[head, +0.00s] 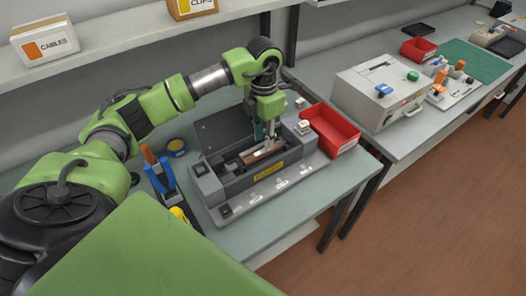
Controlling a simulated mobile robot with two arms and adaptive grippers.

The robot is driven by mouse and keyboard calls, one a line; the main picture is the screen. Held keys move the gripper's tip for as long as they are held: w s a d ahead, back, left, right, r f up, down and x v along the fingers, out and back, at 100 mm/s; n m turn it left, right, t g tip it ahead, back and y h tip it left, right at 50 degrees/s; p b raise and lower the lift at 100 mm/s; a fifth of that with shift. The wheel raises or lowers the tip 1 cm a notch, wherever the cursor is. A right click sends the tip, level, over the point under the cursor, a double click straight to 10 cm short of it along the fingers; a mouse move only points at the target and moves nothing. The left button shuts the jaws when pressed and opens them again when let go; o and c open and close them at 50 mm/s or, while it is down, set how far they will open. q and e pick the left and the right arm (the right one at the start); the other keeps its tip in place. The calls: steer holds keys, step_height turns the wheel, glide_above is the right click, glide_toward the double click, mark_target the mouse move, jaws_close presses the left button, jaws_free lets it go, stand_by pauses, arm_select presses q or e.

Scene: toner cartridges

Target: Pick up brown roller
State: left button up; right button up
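The brown roller (260,154) appears as a brown, elongated piece inside the open grey machine (212,190) on the bench. My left gripper (268,142) points down into the machine, with its fingertips right at the brown piece. The view is too small to tell whether the fingers are open, shut or touching it. The gripper hides part of the machine's inside. My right gripper is not in view.
A red tray (340,143) stands just right of the machine. A white boxy device (362,97) stands farther right. Shelves with boxes hang above.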

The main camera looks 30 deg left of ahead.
mark_target(263, 150)
arm_select(q)
steer(key=f+p, duration=0.2)
steer(key=f, duration=0.1)
steer(key=shift+s+f, duration=0.2)
steer(key=shift+s, duration=0.15)
steer(key=shift+w+f, duration=0.1)
steer(key=shift+f, duration=0.6)
jaws_close()
